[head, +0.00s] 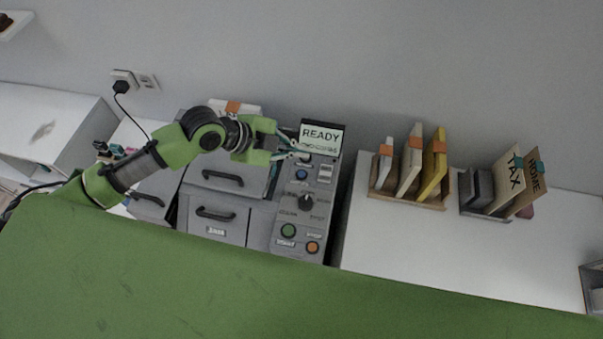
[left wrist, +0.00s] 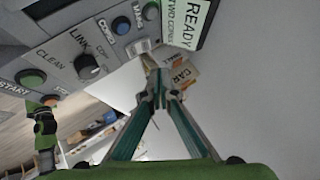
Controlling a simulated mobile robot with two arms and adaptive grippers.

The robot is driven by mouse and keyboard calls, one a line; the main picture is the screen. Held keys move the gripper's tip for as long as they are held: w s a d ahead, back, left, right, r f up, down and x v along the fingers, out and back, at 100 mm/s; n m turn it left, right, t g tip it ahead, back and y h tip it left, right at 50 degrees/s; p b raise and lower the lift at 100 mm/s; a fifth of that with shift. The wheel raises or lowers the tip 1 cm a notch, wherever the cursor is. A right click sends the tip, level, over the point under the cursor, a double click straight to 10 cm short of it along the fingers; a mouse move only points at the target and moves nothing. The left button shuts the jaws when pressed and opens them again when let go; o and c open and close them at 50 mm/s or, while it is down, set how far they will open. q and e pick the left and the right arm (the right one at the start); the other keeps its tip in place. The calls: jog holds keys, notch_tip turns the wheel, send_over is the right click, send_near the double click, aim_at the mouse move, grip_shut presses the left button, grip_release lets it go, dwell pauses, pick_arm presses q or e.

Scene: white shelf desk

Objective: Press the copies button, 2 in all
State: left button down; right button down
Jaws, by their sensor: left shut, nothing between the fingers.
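The copies button (left wrist: 121,25) is a blue round button with a label that reads as COPIES, on the grey machine's control panel (head: 318,215). A blue button shows on the panel in the head view (head: 302,174). The display (head: 322,136) reads READY over a smaller line; in the left wrist view it (left wrist: 187,20) appears to read TWO COPIES. My left gripper (head: 302,152) is shut and empty at the panel's top, just below the display. In the wrist view its closed tips (left wrist: 150,68) are apart from the copies button. My right gripper is not recognizable.
The knob (head: 306,203), green start button (head: 288,230) and orange button (head: 312,247) are lower down. Drawers (head: 215,217) stand left. A file rack (head: 408,199) stands right on the white desk (head: 400,245).

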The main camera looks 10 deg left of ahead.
pick_arm(q)
jog(key=b, duration=0.5)
send_over(299, 175)
notch_tip(299, 175, down, 6)
jog(key=shift+f, duration=0.2)
jog(key=shift+f+b, duration=0.3)
jog(key=shift+f, duration=0.3)
jog(key=shift+f, duration=0.15)
jog(key=shift+f, duration=0.25)
dwell(0.4)
jog(key=shift+f+b, duration=0.45)
jog(key=shift+b, duration=0.05)
dwell(0.4)
dwell(0.3)
jog(key=shift+r+p, duration=0.7)
jog(key=shift+r, duration=0.15)
